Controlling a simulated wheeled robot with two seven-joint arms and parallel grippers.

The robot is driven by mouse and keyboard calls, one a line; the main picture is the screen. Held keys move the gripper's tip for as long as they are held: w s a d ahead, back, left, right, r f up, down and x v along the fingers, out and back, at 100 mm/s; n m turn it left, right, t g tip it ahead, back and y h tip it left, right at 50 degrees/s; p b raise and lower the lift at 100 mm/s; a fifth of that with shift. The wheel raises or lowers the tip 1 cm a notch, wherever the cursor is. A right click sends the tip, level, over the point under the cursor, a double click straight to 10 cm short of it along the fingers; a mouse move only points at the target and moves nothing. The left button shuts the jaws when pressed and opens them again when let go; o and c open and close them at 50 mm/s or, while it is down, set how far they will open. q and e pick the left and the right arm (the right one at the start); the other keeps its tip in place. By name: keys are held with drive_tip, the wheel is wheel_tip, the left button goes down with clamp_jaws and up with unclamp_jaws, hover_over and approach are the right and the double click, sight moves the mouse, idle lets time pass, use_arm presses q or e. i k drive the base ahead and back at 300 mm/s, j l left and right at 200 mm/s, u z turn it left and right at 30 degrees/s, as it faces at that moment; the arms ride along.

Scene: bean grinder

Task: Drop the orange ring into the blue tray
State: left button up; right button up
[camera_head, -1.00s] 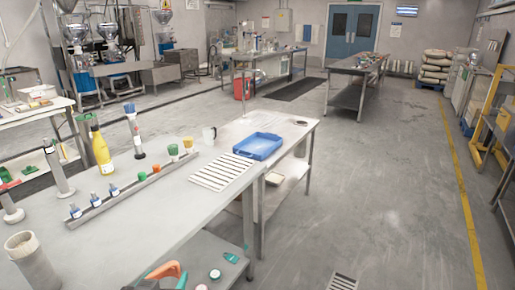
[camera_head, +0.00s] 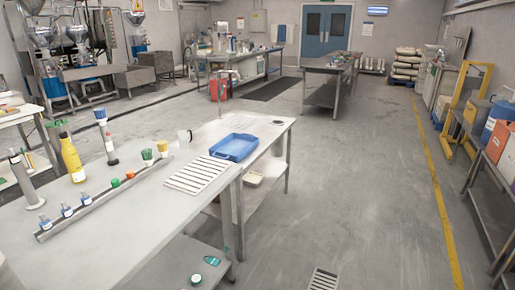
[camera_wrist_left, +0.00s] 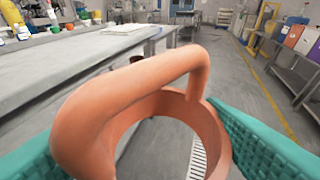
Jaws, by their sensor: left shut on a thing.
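The orange ring (camera_wrist_left: 185,115) has a thick handle-like loop and fills the middle of the left wrist view. My left gripper (camera_wrist_left: 140,130) has teal ridged fingers on both sides of it and is shut on it. The ring and this gripper are out of the head view. The blue tray (camera_head: 234,148) lies on the far end of the metal table, beyond the white slatted rack. It looks empty. I cannot make out the tray in the left wrist view. My right gripper is in neither view.
The floor (camera_head: 350,190) right of the table is open, with a drain grate (camera_head: 324,279).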

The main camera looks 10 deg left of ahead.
sight(236, 150)
drive_tip(key=i, duration=1.5)
drive_tip(key=i+u, duration=0.1)
drive_tip(key=i, duration=0.4)
drive_tip(key=i+l+u, duration=0.1)
drive_tip(key=i, duration=0.4)
drive_tip(key=i+l, duration=0.15)
drive_tip(key=i, duration=0.3)
drive_tip(key=i+l+u, duration=0.15)
drive_tip(key=i, duration=0.35)
